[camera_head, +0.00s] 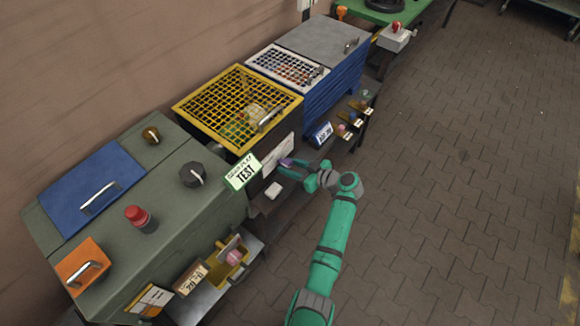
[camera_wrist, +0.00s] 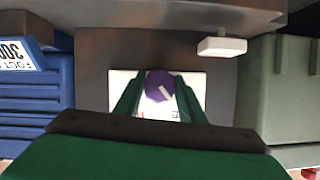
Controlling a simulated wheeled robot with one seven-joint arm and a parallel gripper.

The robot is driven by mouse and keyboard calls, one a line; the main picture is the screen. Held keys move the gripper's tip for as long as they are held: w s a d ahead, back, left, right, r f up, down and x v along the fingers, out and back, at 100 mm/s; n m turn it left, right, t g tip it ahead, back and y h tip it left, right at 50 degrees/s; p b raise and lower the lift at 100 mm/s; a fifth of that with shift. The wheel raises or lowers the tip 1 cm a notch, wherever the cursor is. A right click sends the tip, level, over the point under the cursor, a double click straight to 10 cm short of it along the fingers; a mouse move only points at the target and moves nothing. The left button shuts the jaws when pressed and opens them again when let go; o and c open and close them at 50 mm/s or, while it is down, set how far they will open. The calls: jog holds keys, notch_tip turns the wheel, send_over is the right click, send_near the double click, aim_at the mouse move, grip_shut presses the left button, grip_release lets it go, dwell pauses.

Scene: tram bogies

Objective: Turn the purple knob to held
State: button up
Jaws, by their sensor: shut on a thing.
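The purple knob (camera_wrist: 159,86) sits on a white plate (camera_wrist: 200,84) on a dark panel. A pale pointer mark shows on its face, slanting in the wrist view. In the head view the knob (camera_head: 287,162) is small, in front of the white plate (camera_head: 279,155). My green gripper (camera_wrist: 158,98) has a finger on each side of the knob and is shut on it. In the head view my gripper (camera_head: 294,168) reaches the panel from the right. The lettering on the plate is too small or covered to read.
A white box-shaped part (camera_wrist: 222,46) juts from the panel near the knob. A green cabinet (camera_wrist: 268,90) and a blue unit (camera_wrist: 35,100) flank the panel. A TEST sign (camera_head: 243,171) stands near my gripper. The paved floor at right is clear.

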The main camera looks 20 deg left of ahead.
jog(key=m+g, duration=0.1)
jog(key=m, duration=0.1)
jog(key=shift+m+g+y, duration=0.4)
jog(key=m+g+y, duration=0.1)
jog(key=m, duration=0.2)
jog(key=shift+g, duration=0.3)
jog(key=m+y, duration=0.1)
jog(key=m, duration=0.2)
jog(key=shift+g+y, duration=0.3)
jog(key=shift+g, duration=0.1)
jog(key=shift+m+y, duration=0.6)
jog(key=shift+m, duration=0.8)
jog(key=shift+g, duration=0.4)
jog(key=o, duration=1)
jog(key=shift+o, duration=0.2)
